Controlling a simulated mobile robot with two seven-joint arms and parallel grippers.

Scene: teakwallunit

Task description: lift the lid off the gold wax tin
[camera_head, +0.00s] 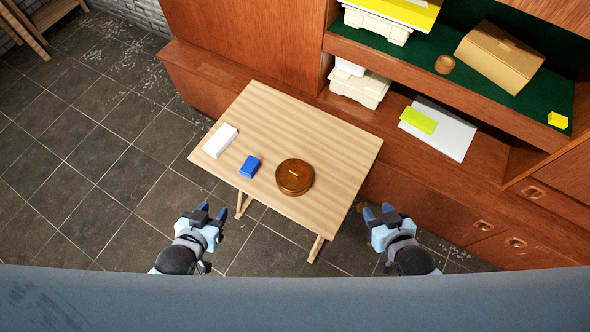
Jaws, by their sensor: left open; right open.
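The gold wax tin (295,187) is a round brown-gold tin on the wooden table (330,145), right of the table's front middle. Its lid (294,172) sits on top and has a small bright bar in its centre. My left gripper (211,212) is open and empty, short of the table's front edge, left of and nearer than the tin. My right gripper (378,210) is open and empty, off the table's right front corner, right of the tin. Both grippers are apart from the tin.
A blue block (250,166) and a white block (220,141) lie on the table left of the tin. The table's back and right are clear. Behind stands a wooden wall unit (245,45) with a cardboard box (500,57), papers (448,135) and a small round container (445,64).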

